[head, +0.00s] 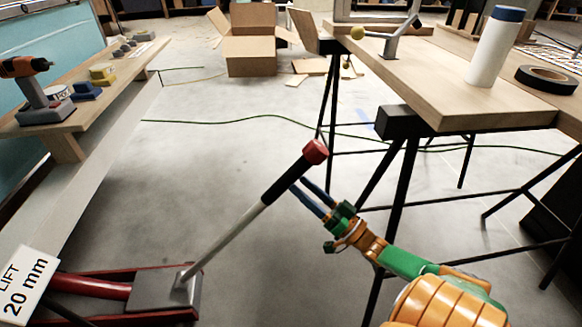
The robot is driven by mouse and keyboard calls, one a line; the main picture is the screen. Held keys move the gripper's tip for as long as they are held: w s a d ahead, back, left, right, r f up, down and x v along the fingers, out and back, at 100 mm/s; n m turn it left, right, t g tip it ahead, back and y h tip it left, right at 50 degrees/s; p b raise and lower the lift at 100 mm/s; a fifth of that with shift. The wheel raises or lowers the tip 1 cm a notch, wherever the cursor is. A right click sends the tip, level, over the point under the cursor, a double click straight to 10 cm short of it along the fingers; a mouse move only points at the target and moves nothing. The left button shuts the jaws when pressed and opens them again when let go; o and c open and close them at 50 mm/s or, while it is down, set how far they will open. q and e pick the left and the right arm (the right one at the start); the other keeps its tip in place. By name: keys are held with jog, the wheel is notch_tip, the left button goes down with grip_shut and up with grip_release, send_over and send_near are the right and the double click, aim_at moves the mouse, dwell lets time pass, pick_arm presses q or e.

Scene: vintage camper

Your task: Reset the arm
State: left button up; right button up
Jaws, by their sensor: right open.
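My right arm reaches in from the lower right, orange and green. Its gripper (299,185) has two dark blue fingers that are open and point up and left. The fingertips are close to the black grip of a jack handle (237,232), just below its red end cap. I cannot tell whether they touch it. The handle leans up and right from a red floor jack (165,293) at the lower left. My left gripper is not in view.
A sign reading "LIFT 20 mm" (25,285) stands at the lower left. A trestle table (455,95) with a paper roll (494,50) and black tape (546,79) is at right. A shelf with a drill (35,90) is at left. A green cable (230,122) crosses the floor.

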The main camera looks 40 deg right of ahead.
jog(key=shift+s+d+f, duration=0.1)
jog(key=shift+s+f, duration=0.1)
jog(key=shift+s, duration=0.2)
